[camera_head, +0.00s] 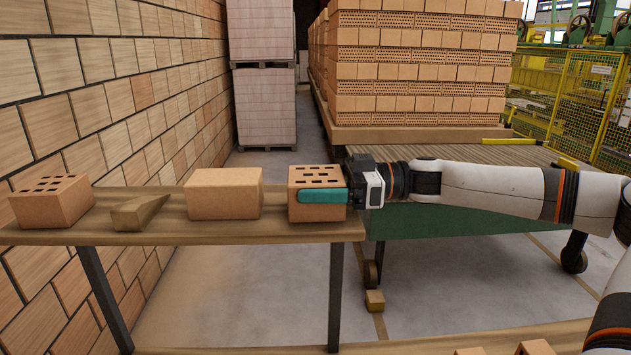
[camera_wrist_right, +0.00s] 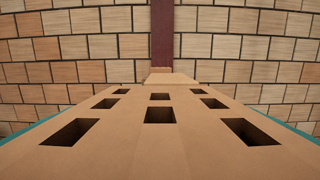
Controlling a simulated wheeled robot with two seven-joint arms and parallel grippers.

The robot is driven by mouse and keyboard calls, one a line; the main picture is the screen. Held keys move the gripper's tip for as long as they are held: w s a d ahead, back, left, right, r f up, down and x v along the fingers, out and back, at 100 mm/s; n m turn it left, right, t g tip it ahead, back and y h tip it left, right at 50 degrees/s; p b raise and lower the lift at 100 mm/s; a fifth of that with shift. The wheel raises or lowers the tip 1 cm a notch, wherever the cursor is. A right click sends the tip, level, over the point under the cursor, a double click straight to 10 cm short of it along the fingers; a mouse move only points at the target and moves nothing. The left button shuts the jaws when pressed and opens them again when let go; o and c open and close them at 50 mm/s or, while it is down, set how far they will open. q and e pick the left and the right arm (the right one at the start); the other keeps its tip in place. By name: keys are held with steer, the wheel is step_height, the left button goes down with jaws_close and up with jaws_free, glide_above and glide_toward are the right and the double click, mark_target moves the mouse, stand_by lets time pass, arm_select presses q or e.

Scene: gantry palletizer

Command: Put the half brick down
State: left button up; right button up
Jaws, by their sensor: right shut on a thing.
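The half brick (camera_head: 317,178) is orange-tan with rows of dark slots in its top. My right gripper (camera_head: 310,190) is shut on it, with a teal finger along its near side. The brick is upright over the right end of a wooden bench (camera_head: 180,238); I cannot tell whether its base touches the bench top. In the right wrist view the slotted top of the brick (camera_wrist_right: 140,150) fills the lower part, with teal finger edges on both sides. My left gripper is not in view.
A plain brick (camera_head: 223,197) stands on the bench just left of the half brick. Further left are a wedge-shaped piece (camera_head: 138,212) and another slotted brick (camera_head: 50,203). A brick wall (camera_head: 120,90) rises on the left. A large brick stack (camera_head: 420,75) stands behind.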

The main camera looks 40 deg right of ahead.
steer(key=shift+d+f, duration=0.1)
steer(key=shift+f, duration=0.1)
steer(key=o, duration=1.3)
steer(key=shift+v, duration=2.9)
steer(key=b+v, duration=0.2)
steer(key=v, duration=0.4)
steer(key=shift+s+b, duration=0.1)
steer(key=shift+b, duration=0.25)
steer(key=shift+f, duration=0.15)
